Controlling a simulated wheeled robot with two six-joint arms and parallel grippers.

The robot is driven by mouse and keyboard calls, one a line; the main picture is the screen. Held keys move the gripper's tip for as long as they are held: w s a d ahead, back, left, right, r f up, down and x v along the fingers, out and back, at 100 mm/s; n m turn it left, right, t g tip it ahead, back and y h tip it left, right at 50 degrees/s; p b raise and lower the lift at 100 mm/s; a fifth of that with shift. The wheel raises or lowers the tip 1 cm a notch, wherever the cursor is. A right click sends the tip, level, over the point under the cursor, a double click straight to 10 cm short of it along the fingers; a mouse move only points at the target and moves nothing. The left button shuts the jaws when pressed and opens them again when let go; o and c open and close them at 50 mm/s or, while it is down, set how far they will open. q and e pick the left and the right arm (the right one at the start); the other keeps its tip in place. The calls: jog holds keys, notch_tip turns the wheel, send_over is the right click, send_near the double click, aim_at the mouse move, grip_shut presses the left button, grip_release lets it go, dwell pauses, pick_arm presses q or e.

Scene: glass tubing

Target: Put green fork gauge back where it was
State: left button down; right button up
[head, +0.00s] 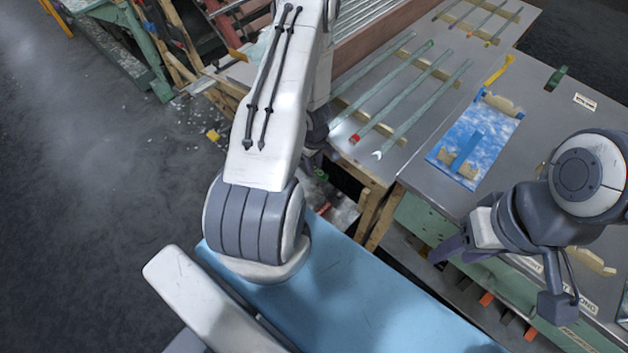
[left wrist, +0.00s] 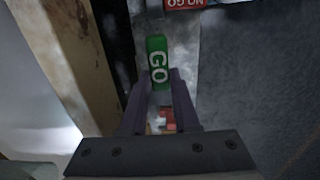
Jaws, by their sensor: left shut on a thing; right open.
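The green fork gauge (left wrist: 157,62), marked "GO", is between the two dark fingers of my left gripper (left wrist: 163,78) in the left wrist view. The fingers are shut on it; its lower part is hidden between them. In the head view my left gripper (head: 312,157) is mostly hidden behind my arm, with a bit of green (head: 320,175) showing just below it, near the gap beside the tube bench. My right gripper (head: 447,248) is open and empty over the front side of the right bench.
A red "NO GO" piece (left wrist: 185,3) shows at the top of the left wrist view. The grey right bench (head: 535,130) holds a blue-and-white sheet (head: 475,140), a yellow tool (head: 499,70) and a green piece (head: 556,77). Glass tubes (head: 405,92) lie on the bench left of it.

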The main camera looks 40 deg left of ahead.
aim_at(315, 187)
pick_arm(q)
jog(key=shift+w, duration=0.1)
jog(key=shift+f, duration=0.25)
notch_tip(315, 187, down, 10)
jog(key=b, duration=1)
jog(key=shift+r, duration=0.25)
jog(key=shift+f, duration=0.2)
jog(key=c, duration=0.7)
grip_release()
jog(key=shift+r, duration=0.1)
jog(key=shift+o, duration=0.2)
